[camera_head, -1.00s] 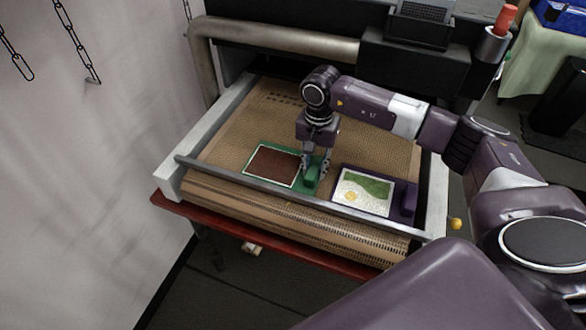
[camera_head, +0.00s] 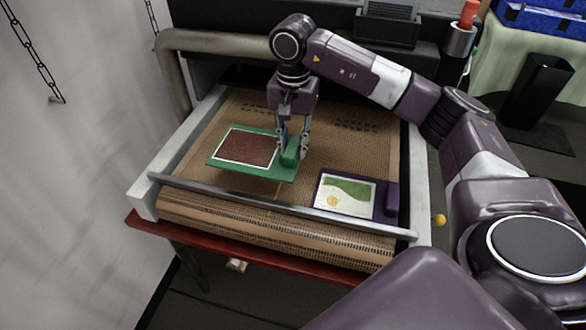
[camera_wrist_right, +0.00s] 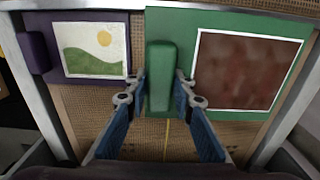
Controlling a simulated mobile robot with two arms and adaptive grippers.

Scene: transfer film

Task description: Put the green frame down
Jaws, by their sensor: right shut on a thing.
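The green frame (camera_head: 264,174), with a brown panel edged in white and a raised green grip block, is in my right gripper (camera_head: 293,149). The fingers are shut on the block at the frame's right end. The frame looks level and held a little above the woven tan belt (camera_head: 350,150). In the right wrist view the green frame (camera_wrist_right: 250,18) shows larger than the purple one, with the fingertips (camera_wrist_right: 161,80) on both sides of its block. My left gripper is not in view.
A purple frame (camera_head: 386,215) with a landscape picture lies on the belt at the front right. A metal bar (camera_head: 240,203) crosses the belt's front and pale rails (camera_head: 418,185) flank it. Belt behind and between the frames is clear.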

